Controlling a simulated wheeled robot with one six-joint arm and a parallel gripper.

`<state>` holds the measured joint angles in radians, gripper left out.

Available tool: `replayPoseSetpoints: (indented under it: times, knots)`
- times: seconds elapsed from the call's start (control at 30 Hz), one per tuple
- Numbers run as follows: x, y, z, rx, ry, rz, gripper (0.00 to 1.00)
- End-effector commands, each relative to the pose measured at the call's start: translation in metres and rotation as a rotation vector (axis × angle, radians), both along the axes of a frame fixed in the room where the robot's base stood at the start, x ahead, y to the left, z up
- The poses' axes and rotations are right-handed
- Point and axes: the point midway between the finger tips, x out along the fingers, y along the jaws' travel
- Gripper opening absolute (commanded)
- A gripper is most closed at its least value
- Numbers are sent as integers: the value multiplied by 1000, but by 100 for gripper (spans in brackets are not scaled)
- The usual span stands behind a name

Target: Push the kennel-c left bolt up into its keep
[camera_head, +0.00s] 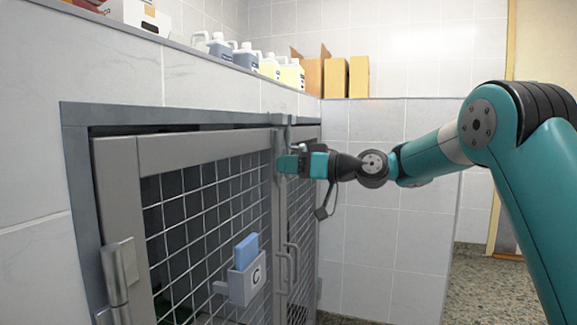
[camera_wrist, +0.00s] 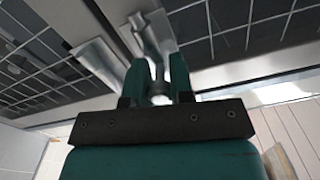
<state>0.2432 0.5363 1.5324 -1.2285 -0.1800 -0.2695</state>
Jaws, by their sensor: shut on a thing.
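The keep cannot be made out clearly, and my gripper covers much of the bolt in the head view.
Two door handles (camera_head: 291,268) hang below my gripper. A hinge (camera_head: 121,272) is at the door's left. Bottles (camera_head: 245,56) and cardboard boxes (camera_head: 335,77) stand on the ledge above. A tiled wall (camera_head: 375,215) is beyond the arm; the floor at right is clear.

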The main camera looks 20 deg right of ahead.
Motion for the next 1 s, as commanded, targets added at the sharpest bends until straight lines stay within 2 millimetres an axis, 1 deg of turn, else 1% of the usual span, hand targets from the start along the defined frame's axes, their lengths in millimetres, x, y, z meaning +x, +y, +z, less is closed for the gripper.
replayPoseSetpoints:
  times: [0.23, 0.3, 0.53, 0.57, 0.6, 0.67, 1.0]
  knots:
    - [1, 1, 36, 0, -5, -3, 0]
    - [1, 0, 39, 0, -5, -3, 0]
    - [1, 0, 38, 2, -10, -4, 0]
    - [1, 0, 38, 2, -10, -4, 24]
    - [1, 0, 38, 1, -9, -3, 33]
    - [1, 1, 38, 1, -8, -3, 47]
    - [0, 0, 35, 1, -3, 1, 47]
